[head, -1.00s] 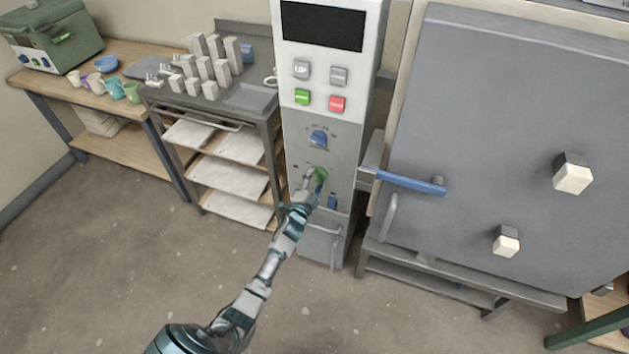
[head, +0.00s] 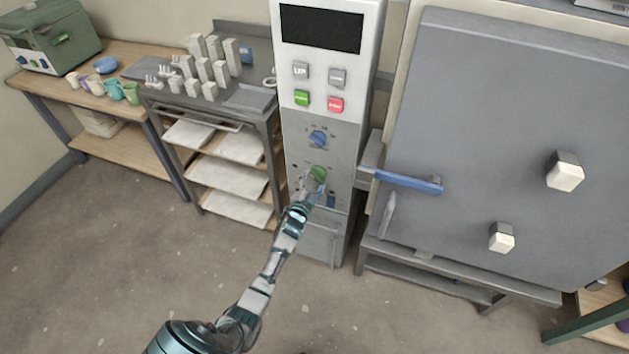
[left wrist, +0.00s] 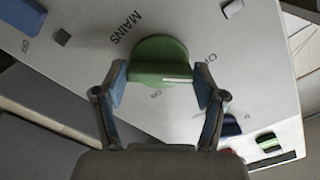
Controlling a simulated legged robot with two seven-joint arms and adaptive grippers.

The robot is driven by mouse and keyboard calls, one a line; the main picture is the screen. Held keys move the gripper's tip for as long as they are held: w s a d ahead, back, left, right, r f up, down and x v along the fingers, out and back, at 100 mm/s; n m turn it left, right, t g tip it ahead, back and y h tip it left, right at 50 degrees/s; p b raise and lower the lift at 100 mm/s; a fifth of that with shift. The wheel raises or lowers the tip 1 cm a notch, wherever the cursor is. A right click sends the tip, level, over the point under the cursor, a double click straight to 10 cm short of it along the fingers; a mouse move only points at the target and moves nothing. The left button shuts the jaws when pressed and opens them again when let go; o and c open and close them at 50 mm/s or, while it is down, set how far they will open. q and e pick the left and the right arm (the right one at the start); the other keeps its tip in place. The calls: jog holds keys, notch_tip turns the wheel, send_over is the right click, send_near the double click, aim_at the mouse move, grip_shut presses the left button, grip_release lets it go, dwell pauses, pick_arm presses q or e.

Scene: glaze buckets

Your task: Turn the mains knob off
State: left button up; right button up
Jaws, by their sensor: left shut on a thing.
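The green mains knob (head: 318,174) sits low on the front of the grey control panel (head: 345,160). In the left wrist view the knob (left wrist: 158,60) fills the space between my fingers, below the printed word MAINS. A white pointer line shows on its face. My left gripper (head: 312,183) reaches up to the knob from below. In the left wrist view my left gripper (left wrist: 160,85) has a blue-padded finger on each side of the knob and is shut on it. My right gripper is not in view.
A blue knob (head: 318,138) and several push buttons sit above on the panel. A blue lever handle (head: 408,182) juts from the large grey kiln door (head: 480,130) at right. A rack with shelves (head: 228,180) stands close on the left. The floor in front is clear.

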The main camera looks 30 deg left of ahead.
pick_arm(q)
jog(key=shift+s+f, duration=0.15)
jog(key=shift+f, duration=0.4)
jog(key=o, duration=1.1)
jog(key=shift+o, duration=0.2)
jog(key=shift+a+r, duration=0.1)
jog(key=shift+r, duration=0.05)
jog(key=shift+r, duration=0.1)
jog(key=v, duration=1.2)
